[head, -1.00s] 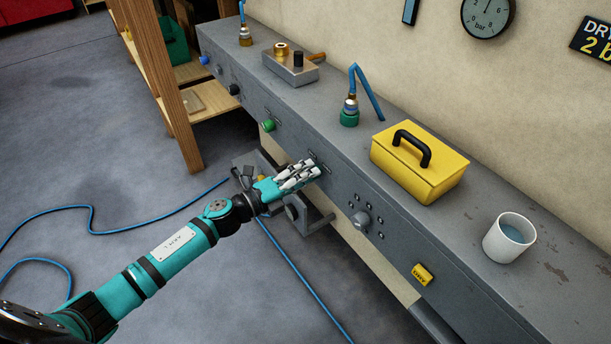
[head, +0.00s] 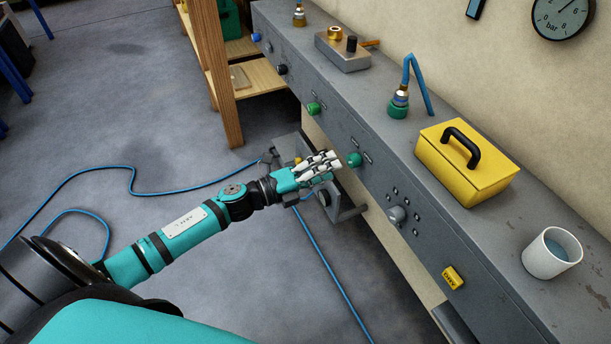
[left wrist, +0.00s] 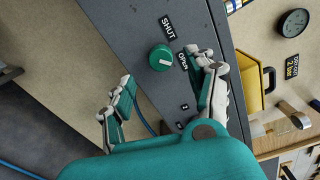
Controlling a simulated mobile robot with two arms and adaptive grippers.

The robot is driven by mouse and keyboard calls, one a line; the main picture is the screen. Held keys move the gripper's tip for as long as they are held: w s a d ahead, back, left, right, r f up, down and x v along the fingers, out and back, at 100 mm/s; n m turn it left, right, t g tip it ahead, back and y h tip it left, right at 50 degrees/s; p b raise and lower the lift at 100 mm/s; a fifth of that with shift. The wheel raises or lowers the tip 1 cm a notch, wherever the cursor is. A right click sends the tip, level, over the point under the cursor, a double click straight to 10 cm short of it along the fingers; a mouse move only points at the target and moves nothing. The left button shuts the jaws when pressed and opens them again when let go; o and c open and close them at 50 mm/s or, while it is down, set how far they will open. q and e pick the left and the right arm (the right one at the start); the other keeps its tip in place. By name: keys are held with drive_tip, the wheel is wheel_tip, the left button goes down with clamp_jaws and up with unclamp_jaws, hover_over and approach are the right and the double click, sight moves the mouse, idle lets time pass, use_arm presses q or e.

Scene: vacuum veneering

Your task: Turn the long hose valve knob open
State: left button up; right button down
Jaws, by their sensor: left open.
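A green valve knob (head: 354,159) sits on the grey bench front, just right of my left gripper's fingertips. In the left wrist view the green knob (left wrist: 160,56) lies just beyond and between the spread fingers, with a visible gap. Its white mark is on the side toward the OPEN label (left wrist: 183,62); the SHUT label (left wrist: 168,28) is above it. My left gripper (head: 332,162) is open and empty; it also shows in the left wrist view (left wrist: 168,78). Another green knob (head: 313,108) is farther along the front. My right gripper is not in view.
A yellow toolbox (head: 445,163), a white cup (head: 545,262) and a hose fitting (head: 399,104) stand on top. A blue hose (head: 325,262) runs across the floor.

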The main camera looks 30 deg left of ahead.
use_arm(q)
drive_tip(key=v, duration=0.6)
drive_tip(key=shift+s+a, duration=0.25)
drive_tip(key=shift+s, duration=0.1)
